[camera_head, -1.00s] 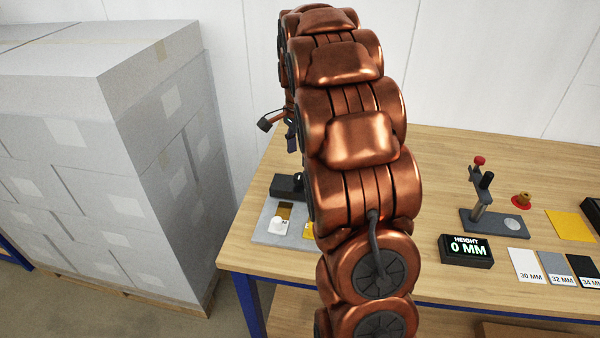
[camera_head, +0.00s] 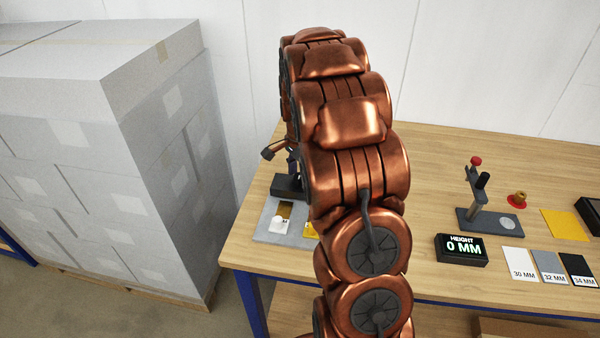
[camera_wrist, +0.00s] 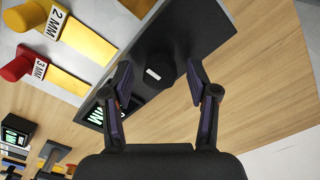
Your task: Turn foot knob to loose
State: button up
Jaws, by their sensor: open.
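In the wrist view, a round black knob (camera_wrist: 158,68) with a small white mark sits on a dark block (camera_wrist: 190,25). I take it for the foot knob. My gripper (camera_wrist: 162,85) is open, with one finger on each side of the knob. I cannot tell whether the fingers touch it. In the head view, my arm hides the knob and most of the gripper; part of the dark block (camera_head: 287,187) shows at the left end of the table.
A grey plate (camera_head: 268,238) with a white knob lies in front of the block. The wrist view shows yellow strips labelled 2 MM (camera_wrist: 75,35) and 3 MM (camera_wrist: 55,75). A height display (camera_head: 461,249) reads 0 MM. White boxes (camera_head: 165,150) stand left of the table.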

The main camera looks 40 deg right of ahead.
grip_shut()
dwell(0.4)
